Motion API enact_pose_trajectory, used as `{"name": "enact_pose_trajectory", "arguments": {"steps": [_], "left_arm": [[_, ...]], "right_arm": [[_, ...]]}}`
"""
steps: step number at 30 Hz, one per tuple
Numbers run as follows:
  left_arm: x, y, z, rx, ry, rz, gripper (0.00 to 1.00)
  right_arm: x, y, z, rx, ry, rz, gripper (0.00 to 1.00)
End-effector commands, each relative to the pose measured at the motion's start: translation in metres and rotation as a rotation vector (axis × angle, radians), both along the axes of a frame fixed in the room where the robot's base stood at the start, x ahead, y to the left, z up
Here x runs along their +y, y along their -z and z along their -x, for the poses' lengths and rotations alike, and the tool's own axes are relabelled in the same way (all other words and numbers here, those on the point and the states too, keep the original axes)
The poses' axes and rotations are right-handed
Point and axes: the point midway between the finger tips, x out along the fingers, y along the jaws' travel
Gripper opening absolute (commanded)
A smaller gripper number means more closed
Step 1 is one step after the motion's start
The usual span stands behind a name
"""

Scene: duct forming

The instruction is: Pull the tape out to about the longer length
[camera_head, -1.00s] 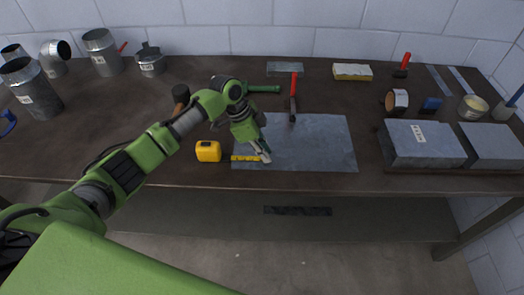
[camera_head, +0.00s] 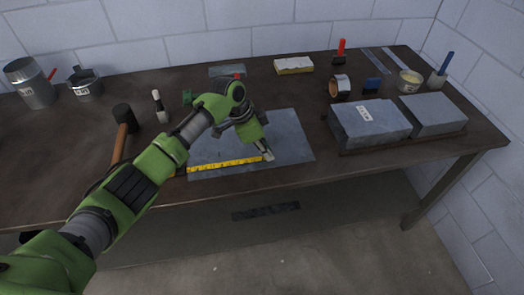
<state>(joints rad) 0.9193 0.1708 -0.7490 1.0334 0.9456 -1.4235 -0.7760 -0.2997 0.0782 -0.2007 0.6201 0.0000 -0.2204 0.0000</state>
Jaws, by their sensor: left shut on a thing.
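The yellow tape (camera_head: 225,165) is a straight strip lying along the front part of the grey metal sheet (camera_head: 293,142) on the bench. My left gripper (camera_head: 267,155) is shut on the tape's right end, over the sheet. The tape's left end runs to my left forearm, which hides the yellow tape case. My right gripper is not in view.
A mallet (camera_head: 123,117) and a brush (camera_head: 160,106) lie left of my arm. Two grey blocks (camera_head: 368,122) sit at the right. A tape roll (camera_head: 340,85), a blue item (camera_head: 371,85) and a tub (camera_head: 409,81) stand behind them. The bench's front edge is close to the sheet.

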Motion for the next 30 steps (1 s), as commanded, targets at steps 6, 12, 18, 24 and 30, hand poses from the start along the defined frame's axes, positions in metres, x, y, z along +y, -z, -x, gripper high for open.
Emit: {"name": "enact_pose_trajectory", "arguments": {"steps": [6,12,18,24,30], "left_arm": [[0.0,-0.001,0.0,-0.001,0.0,0.001,0.29],[0.0,0.0,0.0,-0.001,0.0,0.001,0.33],[0.001,-0.002,0.0,-0.001,0.0,0.001,0.33],[0.012,-0.028,0.002,-0.004,0.0,0.001,0.33],[0.028,-0.069,0.006,-0.005,-0.001,0.001,0.33]], "right_arm": [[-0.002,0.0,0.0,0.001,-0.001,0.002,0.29],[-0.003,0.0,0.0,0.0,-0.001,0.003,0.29],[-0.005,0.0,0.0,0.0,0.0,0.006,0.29],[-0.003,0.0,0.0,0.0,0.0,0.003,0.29],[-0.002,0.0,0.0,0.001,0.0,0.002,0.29]]}}
